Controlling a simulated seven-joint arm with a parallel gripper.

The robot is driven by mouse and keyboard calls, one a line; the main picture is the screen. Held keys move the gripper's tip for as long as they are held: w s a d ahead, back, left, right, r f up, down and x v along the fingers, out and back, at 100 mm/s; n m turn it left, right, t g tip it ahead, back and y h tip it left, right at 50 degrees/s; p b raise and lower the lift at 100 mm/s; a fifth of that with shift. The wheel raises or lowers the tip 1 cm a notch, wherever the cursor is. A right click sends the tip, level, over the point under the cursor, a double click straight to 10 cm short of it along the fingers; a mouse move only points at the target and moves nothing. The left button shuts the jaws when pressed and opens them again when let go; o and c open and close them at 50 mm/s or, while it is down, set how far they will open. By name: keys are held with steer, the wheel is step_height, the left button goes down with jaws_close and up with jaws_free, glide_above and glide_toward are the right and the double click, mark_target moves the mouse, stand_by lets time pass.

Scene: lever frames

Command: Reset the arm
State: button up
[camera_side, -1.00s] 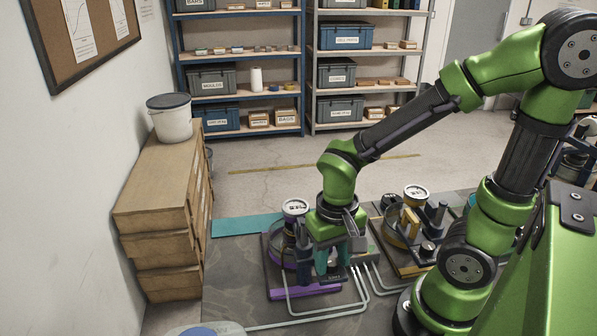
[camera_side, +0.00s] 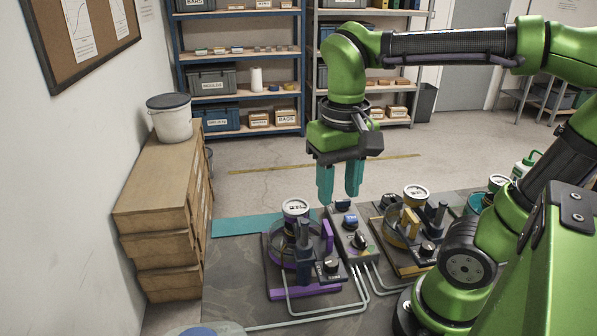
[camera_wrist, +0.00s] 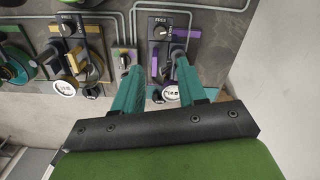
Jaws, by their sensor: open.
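My gripper (camera_side: 340,180) has two teal fingers, open and empty, pointing down above the lever fixtures in the side view. It also shows in the wrist view (camera_wrist: 158,85), with the fingers apart. Below and left of it is the purple lever frame (camera_side: 300,290), with a round gauge, dark posts and an upright purple piece (camera_side: 327,236). A grey control box (camera_side: 352,238) with a black knob stands right of the purple frame. Farther right is the yellow lever frame (camera_side: 405,235), with a gauge and a black knob. The fingers touch none of these.
A teal strip (camera_side: 235,225) lies along the table's back edge. Grey pipes run across the dark table. Shelves (camera_side: 240,70) stand behind. The air around the gripper is clear.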

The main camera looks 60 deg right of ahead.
steer(key=shift+r, duration=0.35)
steer(key=t, duration=0.2)
steer(key=w+d+f+n+t+y, duration=0.1)
steer(key=t, duration=0.1)
steer(key=w+d+f+n+t+y, duration=0.1)
steer(key=t, duration=0.2)
steer(key=shift+w+f, duration=0.15)
steer(key=shift+w, duration=0.05)
